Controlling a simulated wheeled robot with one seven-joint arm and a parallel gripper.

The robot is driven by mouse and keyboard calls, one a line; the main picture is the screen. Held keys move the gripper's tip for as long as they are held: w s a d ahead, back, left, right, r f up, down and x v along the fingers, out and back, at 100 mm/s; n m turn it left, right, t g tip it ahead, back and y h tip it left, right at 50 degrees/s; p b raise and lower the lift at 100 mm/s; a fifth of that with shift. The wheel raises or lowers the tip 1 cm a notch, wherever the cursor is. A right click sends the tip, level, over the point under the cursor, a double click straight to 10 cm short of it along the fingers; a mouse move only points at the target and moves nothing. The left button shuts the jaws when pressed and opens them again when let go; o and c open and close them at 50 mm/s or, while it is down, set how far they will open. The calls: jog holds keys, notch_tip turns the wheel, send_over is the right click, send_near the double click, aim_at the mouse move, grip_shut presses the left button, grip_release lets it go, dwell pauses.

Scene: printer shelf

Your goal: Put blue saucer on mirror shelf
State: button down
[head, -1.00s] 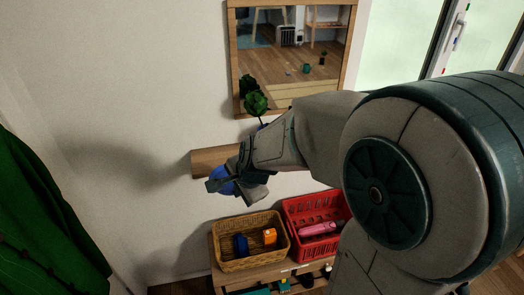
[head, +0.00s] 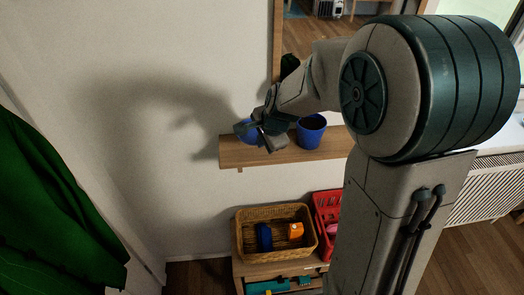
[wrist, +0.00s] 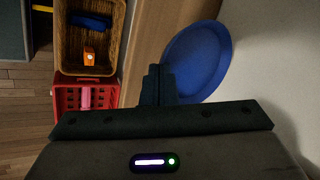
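The blue saucer (head: 246,130) is at my gripper (head: 260,128), near the left end of the wooden mirror shelf (head: 235,152). In the wrist view the saucer (wrist: 198,60) shows as a round blue dish, with its near rim at the fingers of my gripper (wrist: 160,86). The fingers are close together and shut on that rim. The shelf (wrist: 150,40) is beside the saucer in the wrist view. Whether the saucer touches the shelf, I cannot tell. My gripper hides part of the saucer in the head view.
A blue pot (head: 311,131) stands on the shelf, right of my gripper. The mirror (head: 310,38) hangs above. Below are a wicker basket (head: 275,212) with small items and a red basket (head: 326,222). A green cloth (head: 50,215) is at the left.

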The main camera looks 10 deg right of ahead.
aim_at(259, 157)
jog(key=f+b, duration=0.3)
jog(key=f, duration=0.1)
jog(key=shift+s, duration=0.2)
jog(key=shift+f+b, duration=0.4)
jog(key=shift+f, duration=0.05)
jog(key=shift+w+d, duration=0.1)
jog(key=shift+w, duration=0.2)
jog(key=shift+s, duration=0.1)
jog(key=shift+f, duration=0.15)
jog(key=c, duration=2)
grip_release()
